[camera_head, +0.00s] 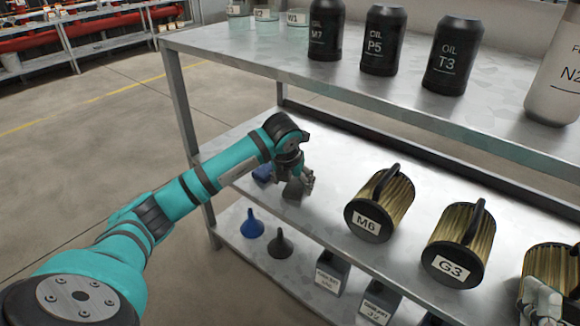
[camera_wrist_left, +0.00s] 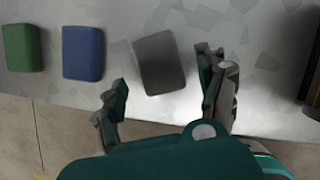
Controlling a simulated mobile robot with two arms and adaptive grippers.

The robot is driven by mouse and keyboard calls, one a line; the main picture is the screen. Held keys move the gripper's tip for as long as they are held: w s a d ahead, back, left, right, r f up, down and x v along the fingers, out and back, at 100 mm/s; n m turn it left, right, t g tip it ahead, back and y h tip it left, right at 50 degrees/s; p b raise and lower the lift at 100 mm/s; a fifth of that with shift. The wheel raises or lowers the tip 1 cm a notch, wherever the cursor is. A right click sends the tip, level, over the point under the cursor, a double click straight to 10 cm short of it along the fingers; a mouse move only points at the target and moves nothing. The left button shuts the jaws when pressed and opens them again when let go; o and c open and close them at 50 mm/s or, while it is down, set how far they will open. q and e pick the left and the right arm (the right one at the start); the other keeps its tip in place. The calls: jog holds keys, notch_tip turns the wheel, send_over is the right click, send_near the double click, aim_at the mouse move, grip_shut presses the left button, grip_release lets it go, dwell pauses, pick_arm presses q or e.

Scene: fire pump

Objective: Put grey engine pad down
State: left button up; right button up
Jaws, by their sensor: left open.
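The grey engine pad (camera_wrist_left: 160,62) lies flat on the middle shelf (camera_head: 345,160), near its front edge. In the wrist view it sits between and just beyond the spread fingers of my left gripper (camera_wrist_left: 160,90), with gaps on both sides. In the head view, my left gripper (camera_head: 303,184) is low over the shelf and the grey pad (camera_head: 292,190) shows partly behind it. My left gripper is open and empty. Pale grey parts at the lower right corner look like my right gripper (camera_head: 540,300); its fingers are unclear.
A blue pad (camera_wrist_left: 83,53) and a green pad (camera_wrist_left: 20,47) lie left of the grey one. Filters M6 (camera_head: 368,222) and G3 (camera_head: 450,262) stand to the right. Oil bottles (camera_head: 386,40) stand on the upper shelf (camera_head: 290,55). Funnels (camera_head: 252,224) sit below.

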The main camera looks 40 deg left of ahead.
pick_arm(q)
jog(key=p+v, duration=0.2)
jog(key=v, duration=0.8)
pick_arm(e)
jog(key=w+f+g+h, duration=0.2)
jog(key=w+f+g, duration=0.4)
jog(key=f, duration=0.3)
jog(key=shift+w+a+f+g+h, duration=0.15)
jog(key=shift+w+f+g+h, duration=0.1)
jog(key=shift+g+h, duration=0.25)
